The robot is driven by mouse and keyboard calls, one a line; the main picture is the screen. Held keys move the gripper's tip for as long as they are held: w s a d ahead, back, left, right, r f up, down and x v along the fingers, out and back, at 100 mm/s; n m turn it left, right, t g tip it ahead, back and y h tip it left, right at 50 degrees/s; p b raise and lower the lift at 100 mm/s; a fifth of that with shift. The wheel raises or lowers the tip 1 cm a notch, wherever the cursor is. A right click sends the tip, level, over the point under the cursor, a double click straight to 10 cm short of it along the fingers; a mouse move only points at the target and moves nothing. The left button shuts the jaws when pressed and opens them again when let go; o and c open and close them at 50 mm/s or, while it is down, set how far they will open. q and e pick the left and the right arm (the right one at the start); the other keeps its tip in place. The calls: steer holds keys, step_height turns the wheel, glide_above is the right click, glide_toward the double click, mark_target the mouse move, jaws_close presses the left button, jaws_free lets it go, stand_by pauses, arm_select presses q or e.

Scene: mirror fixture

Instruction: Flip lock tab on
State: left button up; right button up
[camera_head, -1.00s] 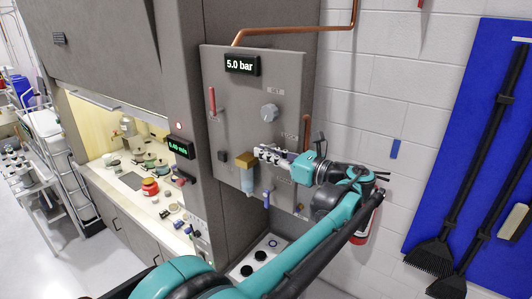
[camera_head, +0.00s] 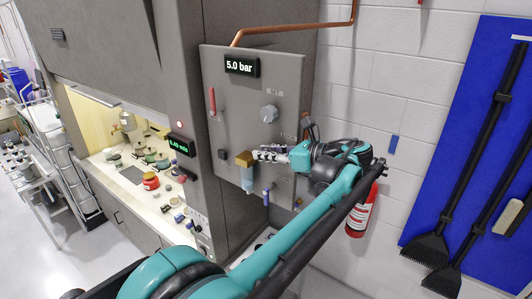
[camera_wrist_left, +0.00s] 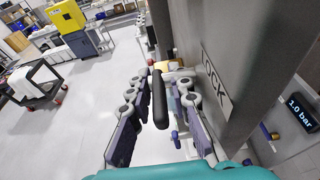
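In the left wrist view a dark rounded bar (camera_wrist_left: 159,98), which looks like the lock tab, stands out beside a panel label (camera_wrist_left: 216,76) whose visible letters read "OCK". My left gripper (camera_wrist_left: 160,86) has its two fingers apart, one on each side of the bar. I see gaps there, though contact with the right finger cannot be told. In the head view my left gripper (camera_head: 272,153) is at the grey panel (camera_head: 232,100), just right of a brass block (camera_head: 244,158). There the gripper and wrist hide the tab. My right gripper is not in view.
The panel carries a "5.0 bar" display (camera_head: 241,65), a red lever (camera_head: 212,101), a round grey knob (camera_head: 268,114) and a blue handle (camera_head: 266,196). A fire extinguisher (camera_head: 361,212) hangs below my arm. A lit fume hood bench (camera_head: 125,178) lies to the left.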

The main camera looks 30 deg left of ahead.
arm_select(q)
steer(key=shift+d, duration=0.15)
steer(key=v, duration=1.1)
steer(key=shift+d, duration=0.35)
steer(key=shift+s, duration=0.1)
steer(key=s+a+f+n+t+h+b, duration=0.1)
steer(key=s+f+n+h+b, duration=0.15)
steer(key=f+b, duration=0.6)
steer(key=s+a+f+n+h+b, duration=0.15)
steer(key=s+f+b, duration=0.25)
steer(key=f, duration=1)
steer(key=s+f+n+t+h+b, duration=0.1)
steer(key=s+f+n+h+b, duration=0.2)
steer(key=f+b, duration=0.55)
steer(key=s+d+f+n+t+h+b, duration=0.1)
steer(key=s+d+f+n+h+b, duration=0.1)
steer(key=f, duration=0.9)
steer(key=s+d+f+n+t+h+b, duration=0.1)
steer(key=s+d+f+n+h+b, duration=0.2)
steer(key=f, duration=0.9)
steer(key=s+d+f+n+t+h+b, duration=0.2)
steer(key=f+n+b, duration=0.4)
steer(key=f+b, duration=0.4)
steer(key=shift+s+d+f+n+h+b, duration=0.35)
steer(key=shift+s+d+f, duration=0.2)
steer(key=shift+s+f, duration=0.3)
